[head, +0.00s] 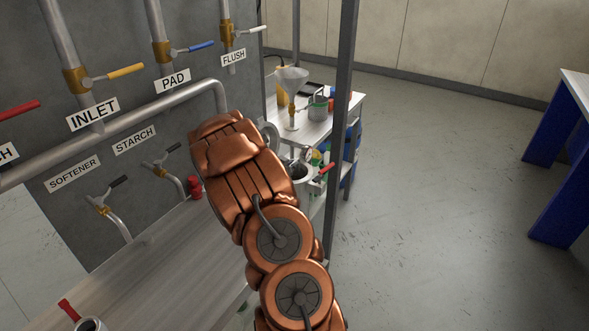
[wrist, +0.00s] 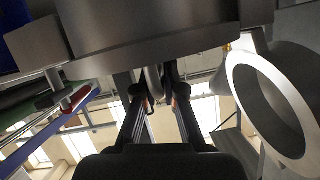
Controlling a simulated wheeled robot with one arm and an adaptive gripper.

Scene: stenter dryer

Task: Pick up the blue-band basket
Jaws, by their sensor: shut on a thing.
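In the head view my gripper is hidden behind my copper arm, which reaches toward the side bench. In the wrist view my gripper (wrist: 157,92) has its two dark fingers close together, shut on a narrow grey part (wrist: 152,80). That part meets a large, smooth grey metal body (wrist: 150,28) filling the top of the view. I see no blue band on it, so I cannot tell if it is the blue-band basket. A grey container with a green band (head: 318,112) stands on the bench. A pale cup-like vessel (head: 300,171) is partly hidden beside my arm.
A dark post (head: 343,110) stands at the bench's front. Labelled pipes and valves line the grey panel (head: 190,110). The floor (head: 440,200) at right is clear.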

